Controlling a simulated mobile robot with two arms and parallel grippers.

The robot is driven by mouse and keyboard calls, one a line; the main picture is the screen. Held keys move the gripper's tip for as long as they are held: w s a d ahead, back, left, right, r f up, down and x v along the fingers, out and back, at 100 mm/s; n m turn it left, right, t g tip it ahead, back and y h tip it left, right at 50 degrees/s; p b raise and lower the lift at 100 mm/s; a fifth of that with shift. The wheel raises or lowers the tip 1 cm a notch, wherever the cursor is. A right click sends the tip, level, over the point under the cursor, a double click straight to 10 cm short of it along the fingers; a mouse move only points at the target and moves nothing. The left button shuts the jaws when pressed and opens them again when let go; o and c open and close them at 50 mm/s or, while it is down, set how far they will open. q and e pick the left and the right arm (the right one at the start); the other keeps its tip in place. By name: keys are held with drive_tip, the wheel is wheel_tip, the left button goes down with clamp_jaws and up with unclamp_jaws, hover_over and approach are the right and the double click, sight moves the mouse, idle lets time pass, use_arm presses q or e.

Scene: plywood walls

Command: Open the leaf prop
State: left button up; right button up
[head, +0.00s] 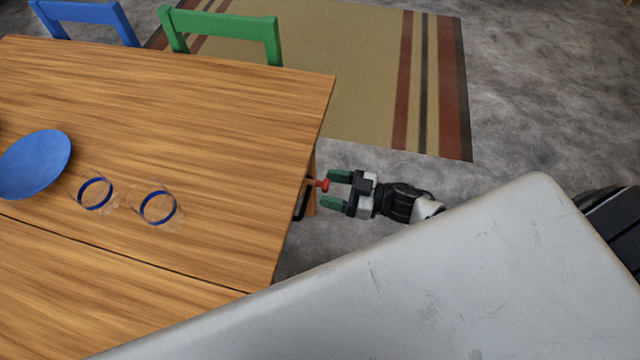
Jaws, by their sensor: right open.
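The wooden table (200,90) has a dark seam across its top, with a leaf section on the near side. At its right end a dark bracket (301,203) with a red knob (323,185) shows just beyond the edge; this looks like the leaf prop. Most of it is hidden under the tabletop. My right gripper (327,189) comes in from the right with its green-tipped fingers apart. The red knob lies at the mouth of the fingers, between the tips in the picture. I cannot tell whether they touch it. My left gripper is out of view.
Two clear glasses with blue bands (96,193) (158,207) and a blue plate (36,164) are on the table. A green chair (225,25) and a blue chair (88,14) stand at the far side. A striped rug (365,80) lies on open grey floor.

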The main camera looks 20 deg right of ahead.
drive_tip(key=v, duration=0.7)
drive_tip(key=shift+s, duration=0.15)
drive_tip(key=shift+d, duration=0.1)
